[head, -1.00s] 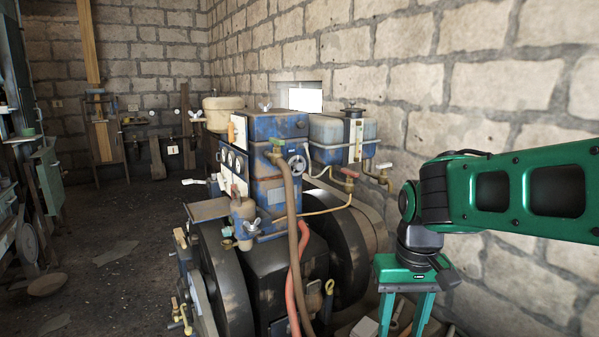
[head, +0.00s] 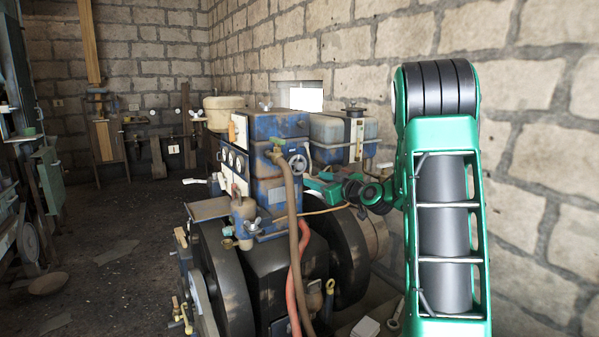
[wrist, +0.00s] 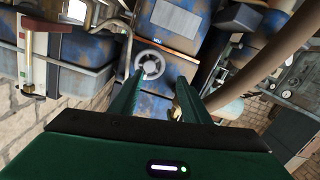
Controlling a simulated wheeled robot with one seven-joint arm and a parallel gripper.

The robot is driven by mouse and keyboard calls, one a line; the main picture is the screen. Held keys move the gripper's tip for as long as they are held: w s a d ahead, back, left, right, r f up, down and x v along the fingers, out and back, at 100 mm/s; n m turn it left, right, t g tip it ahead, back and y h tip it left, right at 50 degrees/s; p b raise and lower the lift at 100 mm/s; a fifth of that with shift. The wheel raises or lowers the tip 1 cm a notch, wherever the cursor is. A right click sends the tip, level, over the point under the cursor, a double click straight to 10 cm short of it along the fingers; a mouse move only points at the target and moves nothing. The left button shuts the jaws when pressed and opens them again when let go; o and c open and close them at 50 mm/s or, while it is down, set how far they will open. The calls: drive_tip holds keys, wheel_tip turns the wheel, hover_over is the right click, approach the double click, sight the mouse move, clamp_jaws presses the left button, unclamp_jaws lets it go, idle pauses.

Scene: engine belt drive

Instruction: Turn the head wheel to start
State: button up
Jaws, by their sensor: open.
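The head wheel (head: 298,163) is a small pale grey handwheel on the right face of the blue engine block (head: 283,193). In the wrist view the head wheel (wrist: 150,64) shows its spokes and lies just beyond my fingertips, nearer the left finger. My gripper (wrist: 160,77) is open and empty, its two green fingers apart and pointing at the blue face. In the head view my gripper (head: 318,186) is just right of and slightly below the wheel. I cannot tell whether a fingertip touches it.
A brown hose (head: 292,225) and a red hose (head: 296,280) hang in front of the engine. A grey-blue tank (head: 330,130) stands behind, near the stone wall (head: 540,150). Large dark flywheels (head: 222,275) flank the base. Open floor (head: 110,265) lies to the left.

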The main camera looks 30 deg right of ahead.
sight(301, 166)
drive_tip(key=shift+t, duration=0.5)
drive_tip(key=w, duration=0.7)
drive_tip(key=w+d+r, duration=0.1)
drive_tip(key=w, duration=0.3)
drive_tip(key=shift+w+d, duration=0.1)
drive_tip(key=shift+w, duration=0.25)
drive_tip(key=shift+c, duration=0.6)
drive_tip(key=c, duration=0.9)
